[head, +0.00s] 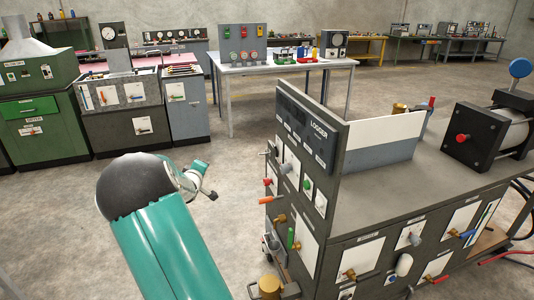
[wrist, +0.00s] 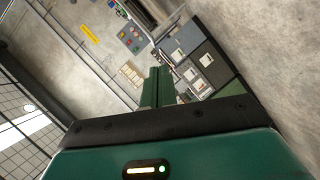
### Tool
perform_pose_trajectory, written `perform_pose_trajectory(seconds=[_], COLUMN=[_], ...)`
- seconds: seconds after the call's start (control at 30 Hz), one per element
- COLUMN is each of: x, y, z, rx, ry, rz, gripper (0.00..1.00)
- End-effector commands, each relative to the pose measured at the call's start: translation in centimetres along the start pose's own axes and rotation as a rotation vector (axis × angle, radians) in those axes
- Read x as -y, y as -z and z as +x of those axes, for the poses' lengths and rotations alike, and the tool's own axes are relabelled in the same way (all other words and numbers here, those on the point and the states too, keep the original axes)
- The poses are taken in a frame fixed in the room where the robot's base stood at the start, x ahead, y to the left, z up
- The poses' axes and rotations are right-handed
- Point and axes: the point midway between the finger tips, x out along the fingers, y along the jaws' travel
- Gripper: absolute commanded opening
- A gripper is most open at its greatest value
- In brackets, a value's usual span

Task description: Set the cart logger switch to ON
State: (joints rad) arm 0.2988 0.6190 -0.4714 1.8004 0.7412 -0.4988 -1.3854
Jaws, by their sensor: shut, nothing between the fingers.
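The cart (head: 395,200) stands at the right in the head view. Its dark upright panel, marked LOGGER (head: 318,132), faces left and shows at a steep slant. Several small controls sit on that face, among them a grey-tipped lever (head: 286,168) on a white plate and a green knob (head: 307,184). I cannot read which is the logger switch or its setting. My teal arm is left of the panel, apart from it. My gripper (wrist: 158,87) shows in the wrist view, its green fingers together and empty. The cart panel is not recognizable there.
Coloured handles, including a green one (head: 291,238), stick out from the cart's lower left side. A black motor-like unit (head: 487,137) stands on the cart top. A white table (head: 280,66) and green cabinets (head: 45,115) stand behind. The floor between is clear.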

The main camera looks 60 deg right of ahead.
Motion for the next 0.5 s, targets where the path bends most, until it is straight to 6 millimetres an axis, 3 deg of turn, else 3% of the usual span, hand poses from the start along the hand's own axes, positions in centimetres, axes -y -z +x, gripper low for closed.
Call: perform_pose_trajectory(seconds=[0.03, 0.2, 0.33, 0.5], x=[-0.1, -1.8, -2.7, -3.2], y=[-2.2, -9.0, -13.1, -15.9], z=[2.0, 6.7, 8.5, 9.2], rx=[0.039, 0.173, 0.268, 0.345], ry=[-0.064, -0.294, -0.434, -0.535], rz=[-0.066, -0.311, -0.488, -0.625], gripper=[0.0, 0.0, 0.0, 0.0])
